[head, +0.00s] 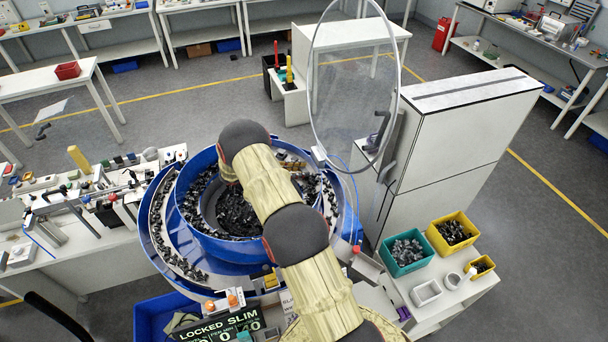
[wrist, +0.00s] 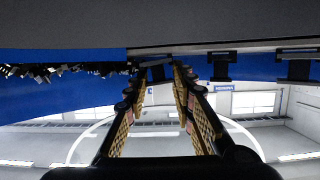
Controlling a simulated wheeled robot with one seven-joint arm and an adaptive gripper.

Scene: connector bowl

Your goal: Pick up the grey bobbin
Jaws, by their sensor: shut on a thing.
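In the wrist view, my gripper (wrist: 157,74) has its two fingers closed together at the tips on a small dark-grey piece, which I take to be the grey bobbin (wrist: 156,71). The fingers hide most of it, and its exact colour and shape are hard to tell. It is close to a grey surface (wrist: 80,25) along the top of this view. In the head view, my arm reaches over the blue bowl feeder (head: 200,232), and it hides my gripper and the bobbin.
Dark flanged pieces (wrist: 221,66) stand along the grey surface, right of my gripper. Many dark parts (head: 236,214) fill the bowl. A clear round shield (head: 352,85) rises behind it. A teal bin (head: 403,268) and a yellow bin (head: 432,238) stand to the right.

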